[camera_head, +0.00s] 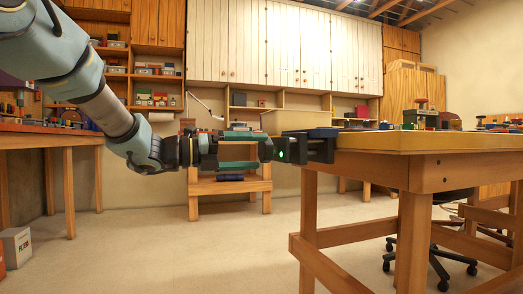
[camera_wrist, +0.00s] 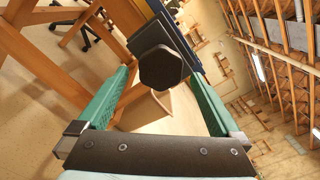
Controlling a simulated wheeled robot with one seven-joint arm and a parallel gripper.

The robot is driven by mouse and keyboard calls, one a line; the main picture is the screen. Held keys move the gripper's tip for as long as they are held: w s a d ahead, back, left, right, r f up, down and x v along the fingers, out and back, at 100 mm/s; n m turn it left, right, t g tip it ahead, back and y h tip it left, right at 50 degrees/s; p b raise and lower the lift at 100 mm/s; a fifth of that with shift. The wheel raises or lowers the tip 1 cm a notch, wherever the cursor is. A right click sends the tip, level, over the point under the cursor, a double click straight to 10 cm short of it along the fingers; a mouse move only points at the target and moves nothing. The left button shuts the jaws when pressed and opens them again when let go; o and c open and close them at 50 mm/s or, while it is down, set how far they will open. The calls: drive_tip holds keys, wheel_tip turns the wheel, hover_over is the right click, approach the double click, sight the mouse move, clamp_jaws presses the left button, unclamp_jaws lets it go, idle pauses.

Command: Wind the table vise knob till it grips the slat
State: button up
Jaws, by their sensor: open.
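The table vise (camera_head: 320,148) is a dark block with a blue top on the near left edge of the wooden workbench. Its dark knob (camera_head: 266,150) faces left, toward my gripper. In the wrist view the knob (camera_wrist: 160,68) is a black, many-sided disc in front of the blue and dark vise body (camera_wrist: 187,35). My gripper (camera_head: 254,150) is open, its green fingers spread to either side of the knob in the wrist view (camera_wrist: 160,78). The fingertips are close to the knob; I cannot tell whether they touch it. I cannot make out the slat clearly.
A low wooden stand (camera_head: 230,187) is behind my gripper. The floor (camera_head: 190,255) at the front is clear.

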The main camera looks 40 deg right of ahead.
drive_tip(key=p+v, duration=0.1)
drive_tip(key=v, duration=0.7)
drive_tip(key=shift+p, duration=0.3)
drive_tip(key=shift+w+d, duration=0.1)
drive_tip(key=shift+w, duration=0.05)
